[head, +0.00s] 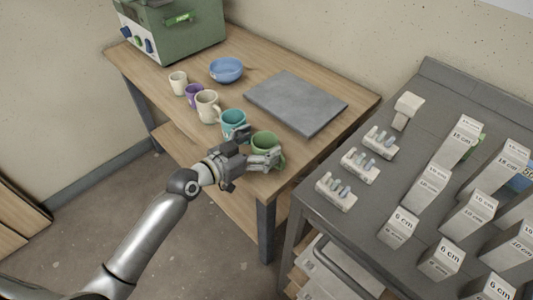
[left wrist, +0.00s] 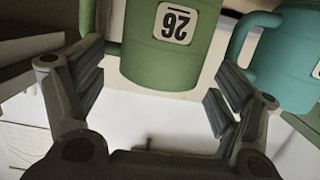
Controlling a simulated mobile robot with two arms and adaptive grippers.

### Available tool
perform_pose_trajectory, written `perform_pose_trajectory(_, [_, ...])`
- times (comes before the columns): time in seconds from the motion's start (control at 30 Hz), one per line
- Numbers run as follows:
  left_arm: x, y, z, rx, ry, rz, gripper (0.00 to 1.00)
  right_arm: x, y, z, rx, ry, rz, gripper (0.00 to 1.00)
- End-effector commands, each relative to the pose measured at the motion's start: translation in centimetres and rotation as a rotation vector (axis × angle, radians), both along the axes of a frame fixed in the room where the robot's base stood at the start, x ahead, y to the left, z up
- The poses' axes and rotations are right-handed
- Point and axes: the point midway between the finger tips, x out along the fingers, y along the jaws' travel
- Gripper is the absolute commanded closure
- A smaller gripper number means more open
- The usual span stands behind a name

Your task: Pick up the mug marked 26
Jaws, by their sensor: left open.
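The green mug (head: 266,142) stands near the front right corner of the wooden table. In the left wrist view the green mug (left wrist: 168,48) shows a white label with 26, upside down in the picture. My left gripper (head: 256,150) is open at the mug's near side. In the left wrist view its fingers (left wrist: 160,92) are spread, with the mug's body ahead of and partly between them. I cannot tell whether they touch it. The mug's handle is partly hidden by a finger. My right gripper is in neither view.
A teal mug (head: 233,121) stands close left of the green one; it also shows in the left wrist view (left wrist: 285,55). Cream (head: 207,106), purple (head: 193,95) and smaller cream mugs (head: 178,82) continue the row. A blue bowl (head: 226,69) and grey slab (head: 296,102) lie behind.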

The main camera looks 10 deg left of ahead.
Motion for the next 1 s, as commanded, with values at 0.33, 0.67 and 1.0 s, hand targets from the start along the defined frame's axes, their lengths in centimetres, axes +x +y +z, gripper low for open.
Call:
perform_pose_trajectory(0.33, [0.0,0.0,0.0,0.000,0.000,0.000,0.51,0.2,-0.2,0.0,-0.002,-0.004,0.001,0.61])
perform_pose_trajectory(0.67, [0.0,0.1,0.1,0.000,-0.002,0.001,0.87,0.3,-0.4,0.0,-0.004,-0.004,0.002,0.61])
perform_pose_trajectory(1.0, [0.0,0.0,2.1,0.001,-0.006,-0.001,0.87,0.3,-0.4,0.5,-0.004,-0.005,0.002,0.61])
